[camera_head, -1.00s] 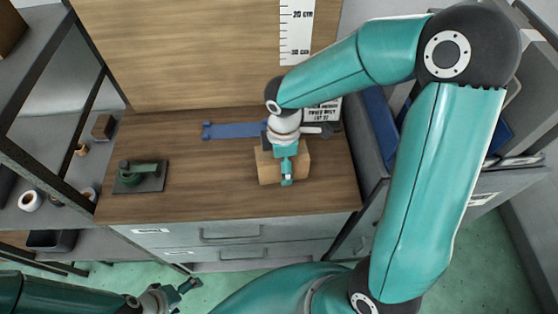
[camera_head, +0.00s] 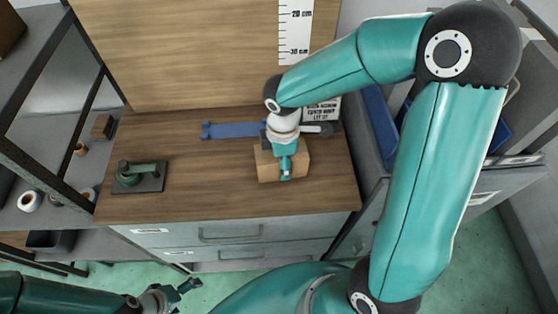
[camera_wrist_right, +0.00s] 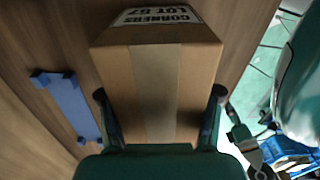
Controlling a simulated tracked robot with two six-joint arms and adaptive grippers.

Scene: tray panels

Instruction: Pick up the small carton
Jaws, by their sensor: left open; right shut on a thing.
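The small carton (camera_head: 264,172) is a brown box with a paler tape strip, over the right part of the wooden bench top. My right gripper (camera_head: 286,172) is above it and shut on it. In the right wrist view the carton (camera_wrist_right: 190,75) sits between the two dark fingers of the right gripper (camera_wrist_right: 159,95), and a printed label shows at its far edge. I cannot tell whether its underside is clear of the bench. My left gripper (camera_head: 188,287) is open and empty, low at the left, in front of the drawers and away from the carton.
A blue bracket-like part (camera_head: 232,130) lies behind the carton on the bench (camera_head: 200,190). A green device on a dark plate (camera_head: 139,177) stands at the left. A white printed sign (camera_head: 322,112) is at the back right. The bench between the green device and carton is clear.

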